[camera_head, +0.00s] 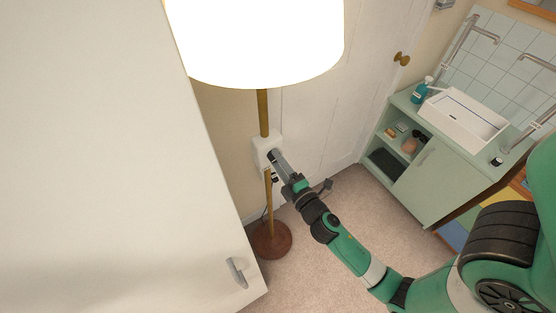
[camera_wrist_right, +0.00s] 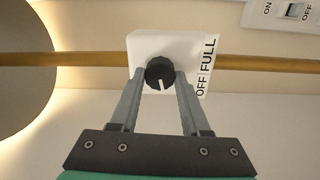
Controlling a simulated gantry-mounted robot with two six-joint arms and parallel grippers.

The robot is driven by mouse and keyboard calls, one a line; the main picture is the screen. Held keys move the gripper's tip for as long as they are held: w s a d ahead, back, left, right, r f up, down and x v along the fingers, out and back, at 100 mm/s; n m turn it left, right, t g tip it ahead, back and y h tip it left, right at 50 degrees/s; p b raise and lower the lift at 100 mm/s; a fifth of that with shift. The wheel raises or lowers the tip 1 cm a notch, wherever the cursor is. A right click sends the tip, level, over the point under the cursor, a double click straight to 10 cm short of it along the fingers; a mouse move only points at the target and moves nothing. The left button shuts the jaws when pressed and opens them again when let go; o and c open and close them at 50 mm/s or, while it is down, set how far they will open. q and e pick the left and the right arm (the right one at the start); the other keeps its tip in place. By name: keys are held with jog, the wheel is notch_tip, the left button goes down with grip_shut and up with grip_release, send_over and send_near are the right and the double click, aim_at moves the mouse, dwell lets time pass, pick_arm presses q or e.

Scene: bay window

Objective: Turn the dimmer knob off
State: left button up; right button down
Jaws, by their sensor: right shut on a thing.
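The dimmer knob is a round black knob (camera_wrist_right: 160,73) with a white pointer line, on a white box (camera_wrist_right: 143,43) fixed to the lamp's brass pole. In the right wrist view the pointer line runs toward the gripper's base, and the label (camera_wrist_right: 206,68) beside the box reads OFF and FULL. My right gripper (camera_wrist_right: 162,80) has its two fingers on either side of the knob, shut on it. In the head view the right gripper (camera_head: 276,160) reaches the white box (camera_head: 266,149) on the pole. The lampshade (camera_head: 258,35) is brightly lit. My left gripper is not in view.
A wall switch (camera_wrist_right: 296,11) marked ON and OFF shows at the top right of the wrist view. A white cabinet (camera_head: 110,160) fills the left of the head view. A green washstand (camera_head: 425,165) with a white basin (camera_head: 462,118) stands right. Carpet around the lamp base (camera_head: 270,240) is clear.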

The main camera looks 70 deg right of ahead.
jog(key=n+p, duration=0.1)
jog(key=n, duration=0.4)
jog(key=shift+n, duration=0.3)
dwell(0.4)
jog(key=shift+c, duration=1.8)
grip_release()
jog(key=b+v, duration=0.4)
jog(key=v, duration=0.7)
jog(key=shift+s, duration=0.3)
jog(key=shift+a, duration=0.1)
